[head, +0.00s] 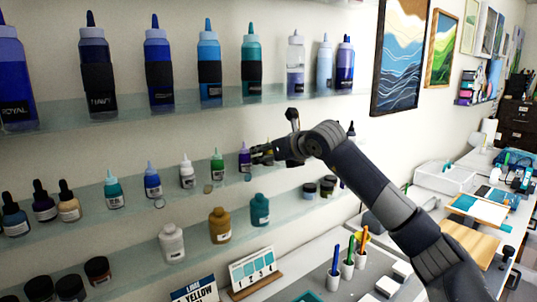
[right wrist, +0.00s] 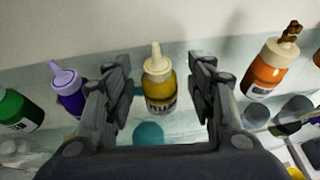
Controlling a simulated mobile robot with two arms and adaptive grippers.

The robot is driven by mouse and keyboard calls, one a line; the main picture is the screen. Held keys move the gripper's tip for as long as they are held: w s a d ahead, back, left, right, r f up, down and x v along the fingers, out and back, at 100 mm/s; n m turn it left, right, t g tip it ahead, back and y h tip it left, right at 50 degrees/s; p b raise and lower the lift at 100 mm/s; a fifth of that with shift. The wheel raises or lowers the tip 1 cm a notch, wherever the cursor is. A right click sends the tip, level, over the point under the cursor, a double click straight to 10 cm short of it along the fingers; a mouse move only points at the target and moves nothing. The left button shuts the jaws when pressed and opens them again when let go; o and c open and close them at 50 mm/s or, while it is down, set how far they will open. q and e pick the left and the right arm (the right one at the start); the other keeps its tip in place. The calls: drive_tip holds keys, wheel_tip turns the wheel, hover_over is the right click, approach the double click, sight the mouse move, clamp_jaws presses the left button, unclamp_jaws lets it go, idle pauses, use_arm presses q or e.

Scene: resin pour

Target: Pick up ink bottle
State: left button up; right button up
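A small yellow ink bottle (right wrist: 160,92) with a pale yellow nozzle cap stands upright on a glass shelf in the right wrist view. My right gripper (right wrist: 160,72) is open, with one finger on each side of this bottle and a visible gap on both sides. In the head view my right gripper (head: 262,153) is at the middle shelf, just right of a purple ink bottle (head: 244,159), and mostly hides the yellow one. The purple bottle also shows left of the fingers in the right wrist view (right wrist: 70,95). My left gripper is not in view.
A green bottle (right wrist: 20,109) stands further left and an orange bottle (right wrist: 268,70) stands right of the gripper. Larger bottles line the shelf above (head: 200,112). Jars, including a teal one (head: 260,210), stand below. The wall is close behind the shelves.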

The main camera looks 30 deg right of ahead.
drive_tip(key=c, duration=1.1)
drive_tip(key=shift+r, duration=0.1)
drive_tip(key=shift+r+b, duration=0.5)
drive_tip(key=shift+r, duration=0.55)
drive_tip(key=shift+s+r+b, duration=0.5)
drive_tip(key=shift+s+b, duration=0.05)
drive_tip(key=shift+b, duration=0.1)
drive_tip(key=s+a+r+b, duration=0.1)
drive_tip(key=s+b, duration=0.4)
drive_tip(key=s, duration=1)
drive_tip(key=shift+r, duration=0.4)
drive_tip(key=shift+a, duration=0.1)
drive_tip(key=o, duration=0.5)
drive_tip(key=c, duration=0.5)
